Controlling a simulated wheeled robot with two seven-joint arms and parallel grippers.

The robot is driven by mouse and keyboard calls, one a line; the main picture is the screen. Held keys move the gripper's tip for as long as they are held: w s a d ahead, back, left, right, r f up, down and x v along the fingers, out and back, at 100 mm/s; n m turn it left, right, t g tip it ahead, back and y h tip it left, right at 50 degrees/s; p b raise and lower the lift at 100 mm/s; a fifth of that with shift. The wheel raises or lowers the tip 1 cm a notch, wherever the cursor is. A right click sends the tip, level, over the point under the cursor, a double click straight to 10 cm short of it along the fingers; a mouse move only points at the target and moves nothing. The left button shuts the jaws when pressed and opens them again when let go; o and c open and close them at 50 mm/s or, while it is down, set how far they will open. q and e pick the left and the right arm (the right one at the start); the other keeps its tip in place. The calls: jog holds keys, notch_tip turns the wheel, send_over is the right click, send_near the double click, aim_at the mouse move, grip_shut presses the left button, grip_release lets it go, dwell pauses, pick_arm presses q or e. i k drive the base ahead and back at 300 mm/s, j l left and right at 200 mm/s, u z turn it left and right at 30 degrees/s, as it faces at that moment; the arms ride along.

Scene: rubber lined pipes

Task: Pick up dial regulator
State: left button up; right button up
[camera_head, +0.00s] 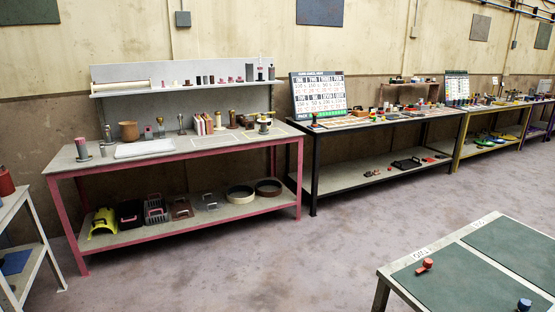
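I cannot tell for sure which item is the dial regulator. Many small items stand on the red-framed bench (180,157) at the left and on its back shelf (155,90). A small red item (425,265) lies on the green-topped table (467,280) at the lower right, with a blue item (524,304) nearer the front, partly cut by the frame edge. They are too small to identify. Neither of my grippers shows in this view.
A black-framed bench (385,122) with a sign board (319,96) stands in the middle, and yellow and purple benches (495,106) stand further right. A pale rack (33,262) stands at the left edge. The concrete floor (240,265) between is clear.

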aim_at(264, 130)
jog(key=i, duration=3.85)
